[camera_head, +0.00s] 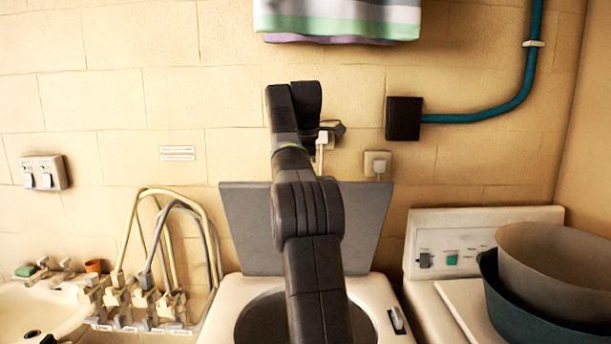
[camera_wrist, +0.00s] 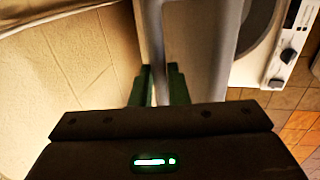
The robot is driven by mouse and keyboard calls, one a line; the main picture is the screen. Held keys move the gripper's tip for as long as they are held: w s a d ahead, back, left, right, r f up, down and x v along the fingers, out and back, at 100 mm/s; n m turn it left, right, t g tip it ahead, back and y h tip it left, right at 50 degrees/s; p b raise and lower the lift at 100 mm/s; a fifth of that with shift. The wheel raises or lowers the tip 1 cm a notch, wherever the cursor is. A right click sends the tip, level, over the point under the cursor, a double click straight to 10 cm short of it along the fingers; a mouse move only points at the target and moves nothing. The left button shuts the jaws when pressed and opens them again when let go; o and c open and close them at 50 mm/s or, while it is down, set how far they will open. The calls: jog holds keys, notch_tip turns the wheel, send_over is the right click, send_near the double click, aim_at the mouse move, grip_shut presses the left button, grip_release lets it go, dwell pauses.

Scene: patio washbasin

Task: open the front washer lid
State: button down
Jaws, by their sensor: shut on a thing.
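The grey washer lid (camera_head: 248,225) stands raised, close to upright, at the back of the white washer (camera_head: 378,292) in the head view. The round opening (camera_head: 252,318) below it is uncovered, partly hidden by my arm. In the wrist view my gripper (camera_wrist: 160,85) is shut on the lid's edge (camera_wrist: 154,40), with a dark green finger on each side. The washer's control panel with knobs (camera_wrist: 288,56) shows at the right there. In the head view my arm crosses in front of the lid, and the fingertips cannot be made out.
A second machine (camera_head: 435,290) at the right carries large basins (camera_head: 555,270). A sink (camera_head: 40,300) and hoses with taps (camera_head: 150,295) are at the left. The wall behind holds sockets (camera_head: 377,163) and a teal pipe (camera_head: 490,112). A striped towel (camera_head: 340,18) hangs above.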

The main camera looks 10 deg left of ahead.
jog(key=shift+w+a+f, duration=0.1)
jog(key=shift+w+f, duration=0.05)
jog(key=shift+f, duration=0.35)
jog(key=c, duration=1.5)
grip_release()
jog(key=shift+w+f, duration=0.1)
jog(key=shift+w, duration=0.05)
jog(key=shift+o, duration=0.5)
jog(key=shift+w+a+f, duration=0.1)
jog(key=shift+w, duration=0.3)
jog(key=shift+s+r, duration=0.35)
jog(key=shift+s, duration=0.05)
jog(key=shift+w, duration=0.1)
jog(key=shift+f, duration=0.1)
